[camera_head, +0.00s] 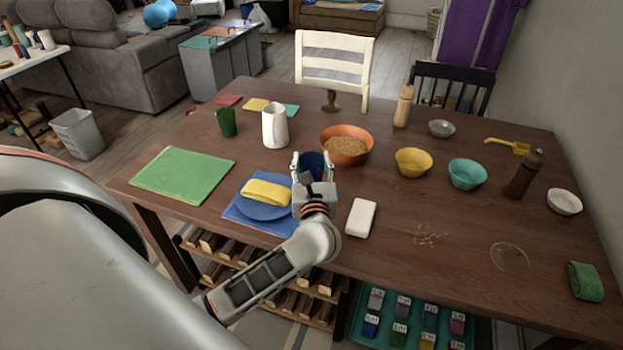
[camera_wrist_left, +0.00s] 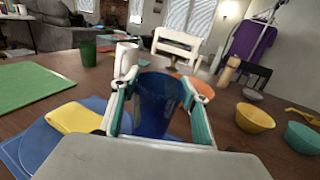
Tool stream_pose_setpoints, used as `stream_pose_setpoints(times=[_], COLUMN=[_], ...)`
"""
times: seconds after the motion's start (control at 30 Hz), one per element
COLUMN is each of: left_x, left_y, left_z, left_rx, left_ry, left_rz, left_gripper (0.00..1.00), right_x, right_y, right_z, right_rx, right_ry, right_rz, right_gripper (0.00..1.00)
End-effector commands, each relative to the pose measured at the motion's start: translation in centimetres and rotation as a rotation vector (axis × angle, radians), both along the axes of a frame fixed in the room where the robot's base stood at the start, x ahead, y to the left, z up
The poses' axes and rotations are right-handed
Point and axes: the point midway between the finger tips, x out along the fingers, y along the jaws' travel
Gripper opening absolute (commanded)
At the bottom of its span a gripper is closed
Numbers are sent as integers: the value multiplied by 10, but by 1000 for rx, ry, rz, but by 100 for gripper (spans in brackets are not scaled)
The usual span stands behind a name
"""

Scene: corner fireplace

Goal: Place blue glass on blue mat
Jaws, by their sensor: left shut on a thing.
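The blue glass (camera_wrist_left: 157,104) is held upright between the two fingers of my left gripper (camera_wrist_left: 160,100) in the left wrist view. In the head view, the glass (camera_head: 312,160) shows between the fingertips of the left gripper (camera_head: 313,168), just right of the blue mat. The blue mat (camera_head: 235,215) lies near the table's front edge, and a blue plate (camera_head: 262,210) with a folded yellow cloth (camera_head: 266,192) sits on it. Whether the glass touches the table is hidden by the gripper. My right gripper is not in view.
A white pitcher (camera_head: 275,126) and an orange bowl (camera_head: 346,146) stand behind the gripper. A white block (camera_head: 360,218) lies to its right. A green mat (camera_head: 183,175) is at the left. Yellow (camera_head: 413,162) and teal (camera_head: 467,174) bowls stand further right.

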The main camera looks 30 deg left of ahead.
Motion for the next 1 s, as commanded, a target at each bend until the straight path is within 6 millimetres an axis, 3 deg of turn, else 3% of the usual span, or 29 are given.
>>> stream_pose_setpoints(times=[0.17,0.43,0.93,0.97,1.0], left_x=[0,0,0,0,0], left_y=[0,0,0,0,0], left_z=[-13,-49,-57,-58,-57], left_rx=[1,2,0,-1,0], left_ry=[-1,0,-2,-1,-1], left_rz=[0,0,0,0,0], left_gripper=[0,0,0,47,58], right_x=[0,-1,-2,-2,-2], right_y=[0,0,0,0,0], right_z=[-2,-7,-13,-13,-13], right_rx=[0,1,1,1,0], right_ry=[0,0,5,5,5], right_rz=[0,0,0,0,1], right_gripper=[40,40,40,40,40])
